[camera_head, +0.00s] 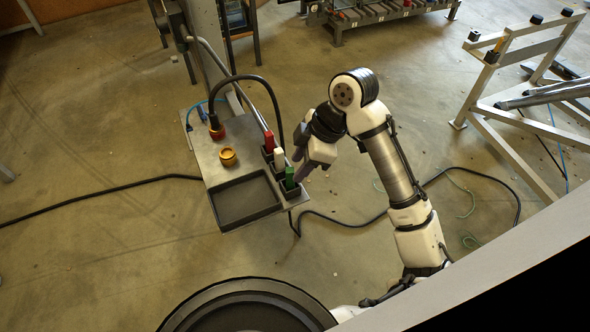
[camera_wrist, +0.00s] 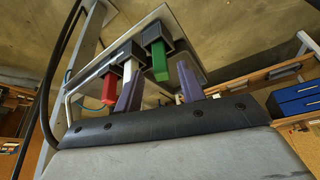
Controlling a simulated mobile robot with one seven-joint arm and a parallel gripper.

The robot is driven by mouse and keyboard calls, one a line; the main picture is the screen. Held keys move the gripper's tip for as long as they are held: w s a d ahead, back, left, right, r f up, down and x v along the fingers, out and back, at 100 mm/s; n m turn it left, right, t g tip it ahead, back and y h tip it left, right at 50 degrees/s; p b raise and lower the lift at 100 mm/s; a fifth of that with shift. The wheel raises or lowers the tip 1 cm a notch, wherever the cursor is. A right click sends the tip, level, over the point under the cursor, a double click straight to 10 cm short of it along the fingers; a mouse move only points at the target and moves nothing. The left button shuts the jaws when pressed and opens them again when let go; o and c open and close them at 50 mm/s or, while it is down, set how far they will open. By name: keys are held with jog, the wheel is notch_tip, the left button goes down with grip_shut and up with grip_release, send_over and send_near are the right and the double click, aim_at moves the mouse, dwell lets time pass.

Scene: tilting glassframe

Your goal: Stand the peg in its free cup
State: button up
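A green peg (camera_head: 289,178) stands upright in the nearest black cup (camera_head: 291,192) of a row on the right edge of a grey stand. A white peg (camera_head: 279,157) and a red peg (camera_head: 269,140) stand in the cups behind it. My gripper (camera_head: 301,176) is just right of the green peg. In the wrist view, which looks upside down, my purple fingers (camera_wrist: 159,68) are spread apart with the green peg (camera_wrist: 159,66) showing in the gap between them, not visibly touched. The white peg (camera_wrist: 127,70) and red peg (camera_wrist: 109,90) are left of it. I see no empty cup clearly.
The grey stand's top (camera_head: 207,150) holds an empty dark tray (camera_head: 245,202), a yellow ring-shaped part (camera_head: 228,157) and a red-and-orange connector (camera_head: 216,131) with a black cable arching close behind the pegs. Metal frames stand at the right. The floor around the stand is mostly open.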

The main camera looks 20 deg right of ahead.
jog(key=v, duration=0.8)
jog(key=shift+d+r+b, duration=0.15)
jog(key=shift+r+b, duration=0.1)
jog(key=shift+b, duration=0.15)
